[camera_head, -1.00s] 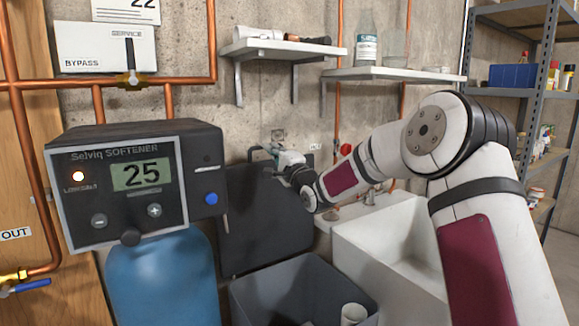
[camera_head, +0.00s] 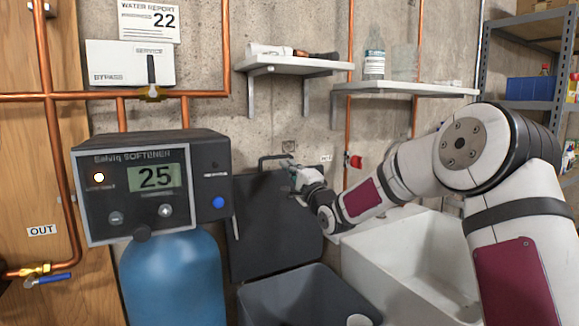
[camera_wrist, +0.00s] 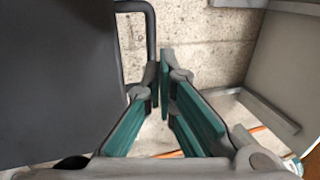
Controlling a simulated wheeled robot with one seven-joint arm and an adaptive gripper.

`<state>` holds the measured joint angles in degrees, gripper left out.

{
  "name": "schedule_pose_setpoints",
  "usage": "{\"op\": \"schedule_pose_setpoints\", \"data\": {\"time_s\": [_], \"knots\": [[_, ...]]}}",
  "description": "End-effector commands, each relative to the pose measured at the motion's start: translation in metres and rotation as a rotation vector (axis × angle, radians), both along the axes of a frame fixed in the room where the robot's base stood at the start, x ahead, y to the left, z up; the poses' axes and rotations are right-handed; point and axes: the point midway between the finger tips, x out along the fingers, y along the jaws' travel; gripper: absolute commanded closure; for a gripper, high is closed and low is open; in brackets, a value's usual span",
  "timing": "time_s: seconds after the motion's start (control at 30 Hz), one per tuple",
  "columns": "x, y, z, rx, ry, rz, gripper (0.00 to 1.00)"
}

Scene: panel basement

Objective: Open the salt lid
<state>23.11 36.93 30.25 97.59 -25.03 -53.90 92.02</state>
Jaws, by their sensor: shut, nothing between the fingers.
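The dark grey salt lid (camera_head: 275,225) stands upright behind the salt bin (camera_head: 310,292), swung up off its opening. A bar handle (camera_head: 274,157) is on the lid's top edge. My gripper (camera_head: 290,165) is at the lid's upper right, beside the handle, and its fingers are shut and empty. In the wrist view the lid (camera_wrist: 55,80) fills the left side, with the handle (camera_wrist: 151,40) just left of my fingertips (camera_wrist: 165,70). I cannot tell whether they touch.
The softener control head (camera_head: 140,190) on a blue tank (camera_head: 172,275) stands left of the bin. A white sink (camera_head: 410,265) is to the right, under my arm. Wall shelves (camera_head: 300,63) and copper pipes (camera_head: 225,50) are above.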

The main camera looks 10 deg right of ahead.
Motion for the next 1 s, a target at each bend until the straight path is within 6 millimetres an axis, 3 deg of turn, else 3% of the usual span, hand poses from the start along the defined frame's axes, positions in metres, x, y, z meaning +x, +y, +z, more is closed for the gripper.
{"op": "schedule_pose_setpoints", "data": {"time_s": [0.4, 0.67, 0.87, 1.0], "knots": [[-0.056, -0.021, -0.008, -0.002, 0.000, -0.005, 1.00], [-0.077, -0.025, -0.010, -0.019, 0.005, -0.007, 1.00], [-0.099, -0.012, -0.002, -0.278, 0.105, -0.063, 1.00], [-0.137, -0.013, 0.003, -0.581, 0.233, -0.122, 1.00]]}}
